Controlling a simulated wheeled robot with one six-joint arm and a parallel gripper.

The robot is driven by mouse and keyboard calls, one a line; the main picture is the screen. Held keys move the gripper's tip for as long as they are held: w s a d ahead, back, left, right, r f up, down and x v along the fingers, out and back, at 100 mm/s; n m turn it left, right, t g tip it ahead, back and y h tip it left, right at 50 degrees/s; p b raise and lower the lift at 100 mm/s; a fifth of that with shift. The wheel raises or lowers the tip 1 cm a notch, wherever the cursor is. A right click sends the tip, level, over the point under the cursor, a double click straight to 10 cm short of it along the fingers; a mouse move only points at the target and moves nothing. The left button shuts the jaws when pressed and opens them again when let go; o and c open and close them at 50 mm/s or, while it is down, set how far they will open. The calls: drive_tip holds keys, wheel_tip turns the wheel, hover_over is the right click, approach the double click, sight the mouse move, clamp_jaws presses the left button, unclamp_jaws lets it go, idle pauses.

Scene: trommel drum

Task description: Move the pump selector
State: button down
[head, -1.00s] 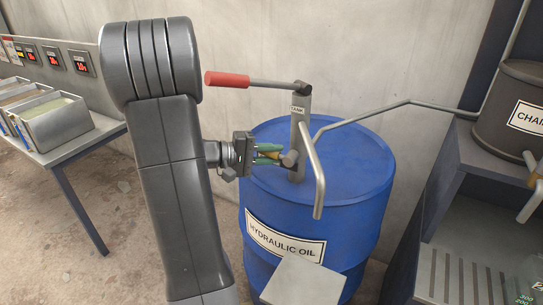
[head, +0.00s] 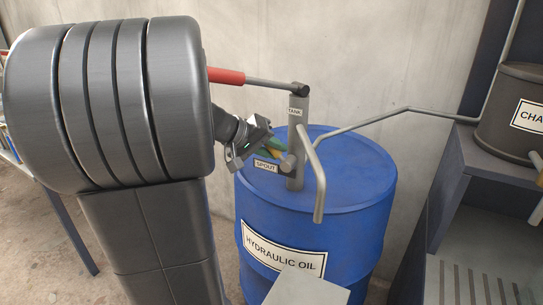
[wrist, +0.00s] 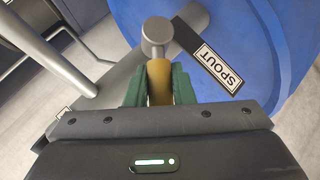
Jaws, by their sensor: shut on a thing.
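The pump selector is a short yellow handle (wrist: 159,82) on a round grey hub (wrist: 157,32). It sits on the grey pump post (head: 297,140) on top of the blue drum labelled HYDRAULIC OIL (head: 320,230). My gripper (head: 276,150) comes from the upper left, and its green fingers are shut on the yellow handle, one on each side in the wrist view (wrist: 159,90). The handle slants up and left from the hub. A SPOUT label (head: 266,166) shows just below the fingers; a TANK label (head: 295,112) is higher on the post.
A pump lever with a red grip (head: 226,76) extends left above my gripper. A bent grey spout (head: 318,180) hangs at the post's right. A pipe (head: 375,119) runs right to a dark container (head: 512,105). A pale block (head: 305,287) stands in front of the drum.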

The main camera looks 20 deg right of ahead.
drive_tip(key=shift+r, duration=0.15)
idle(0.4)
drive_tip(key=c, duration=1.3)
unclamp_jaws()
drive_tip(key=shift+o, duration=0.2)
